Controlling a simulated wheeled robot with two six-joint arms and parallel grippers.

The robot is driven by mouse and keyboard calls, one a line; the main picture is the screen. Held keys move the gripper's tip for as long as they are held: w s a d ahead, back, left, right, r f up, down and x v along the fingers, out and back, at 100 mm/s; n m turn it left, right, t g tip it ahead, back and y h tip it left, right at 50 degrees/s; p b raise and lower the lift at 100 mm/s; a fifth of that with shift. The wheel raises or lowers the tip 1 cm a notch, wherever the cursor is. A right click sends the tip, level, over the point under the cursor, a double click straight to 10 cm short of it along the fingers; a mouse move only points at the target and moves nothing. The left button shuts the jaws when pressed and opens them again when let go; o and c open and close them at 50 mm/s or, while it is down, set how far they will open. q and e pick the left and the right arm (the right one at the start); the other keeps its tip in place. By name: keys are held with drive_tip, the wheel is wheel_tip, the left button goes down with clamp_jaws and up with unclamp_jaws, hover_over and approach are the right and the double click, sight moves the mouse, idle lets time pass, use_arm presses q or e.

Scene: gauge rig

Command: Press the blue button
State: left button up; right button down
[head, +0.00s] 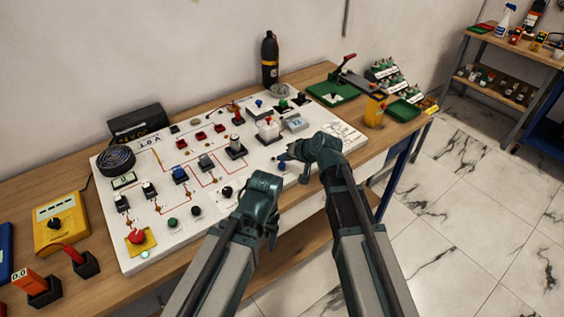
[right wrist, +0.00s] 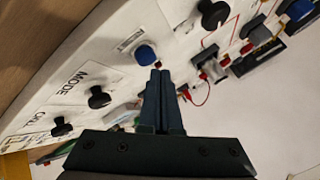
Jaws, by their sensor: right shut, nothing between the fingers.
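The blue button (right wrist: 145,54) is a round blue cap on the white panel (right wrist: 112,62), just beyond my right fingertips in the right wrist view. My right gripper (right wrist: 160,72) is shut and empty. Its tips are very close to the button's lower right edge in that view; I cannot tell whether they touch.
Black knobs (right wrist: 99,97) sit beside the button, and a red wire (right wrist: 208,92) loops nearby. The panel also carries a red emergency button (head: 137,237) and several switches. A yellow meter (head: 62,222) stands left on the wooden bench, a black bottle (head: 270,60) behind.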

sight(284, 169)
drive_tip(key=shift+r, duration=0.1)
wheel_tip(284, 169, up, 5)
drive_tip(key=p, duration=0.5)
idle(0.3)
idle(0.6)
drive_tip(key=s+f+g, duration=0.1)
drive_tip(key=s, duration=0.3)
drive_tip(key=s+f+n+g+h, duration=0.1)
drive_tip(key=s+f, duration=0.1)
drive_tip(key=s, duration=0.1)
drive_tip(key=s+f+n+g+h, duration=0.1)
drive_tip(key=s, duration=0.3)
drive_tip(key=shift+s+a+f, duration=0.25)
drive_tip(key=shift+s, duration=0.05)
drive_tip(key=s+d+f+n+g+h, duration=0.1)
drive_tip(key=s+d+g+h, duration=0.1)
drive_tip(key=s, duration=0.5)
drive_tip(key=s+d+f+n+g+h, duration=0.1)
drive_tip(key=s+d+g+h, duration=0.1)
drive_tip(key=s, duration=0.5)
drive_tip(key=shift+d+h, duration=0.8)
drive_tip(key=shift+d, duration=0.2)
